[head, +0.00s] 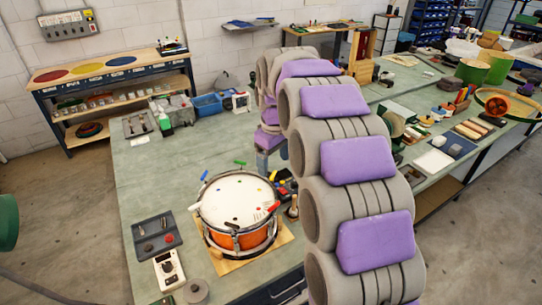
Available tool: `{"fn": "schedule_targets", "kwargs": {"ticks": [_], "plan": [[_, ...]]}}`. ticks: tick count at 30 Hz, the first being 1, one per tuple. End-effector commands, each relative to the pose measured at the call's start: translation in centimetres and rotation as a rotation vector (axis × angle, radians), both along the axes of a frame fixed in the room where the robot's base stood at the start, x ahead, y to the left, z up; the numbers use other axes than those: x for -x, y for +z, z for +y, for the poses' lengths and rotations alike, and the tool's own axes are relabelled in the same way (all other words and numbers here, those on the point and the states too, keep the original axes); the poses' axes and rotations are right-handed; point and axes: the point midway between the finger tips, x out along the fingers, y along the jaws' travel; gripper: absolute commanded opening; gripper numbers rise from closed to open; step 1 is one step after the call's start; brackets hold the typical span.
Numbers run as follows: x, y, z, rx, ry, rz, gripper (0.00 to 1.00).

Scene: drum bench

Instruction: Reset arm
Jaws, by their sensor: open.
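My arm, with grey links and purple pads, rises from the bottom right, arches over the bench and bends down at its far end. My gripper (264,163) hangs at that end, small and partly hidden by the arm. It is open, and I see nothing held in it. It is behind and slightly right of the drum (236,240), apart from it. The drum has a white head and an orange shell and sits on a wooden board (228,266) on the green bench top (150,185). Small coloured pieces lie on and around the drum head.
A dark tray (157,243), a white meter (168,272) and a grey round piece (196,291) lie left of the drum. A blue bin (208,105) stands behind. The bench's middle left is clear. A cluttered bench runs along the right.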

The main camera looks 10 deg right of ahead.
Motion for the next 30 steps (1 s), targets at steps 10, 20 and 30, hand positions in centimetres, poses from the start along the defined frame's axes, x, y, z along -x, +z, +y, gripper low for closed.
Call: {"fn": "schedule_targets", "kwargs": {"ticks": [10, 20, 30], "plan": [[3.0, 0.4, 0.0, -0.004, -0.042, 0.013, 0.81], [14.9, -0.1, 0.1, -0.008, -0.213, 0.085, 0.81], [28.0, -3.0, 0.0, 0.004, -0.404, 0.154, 0.81]]}}
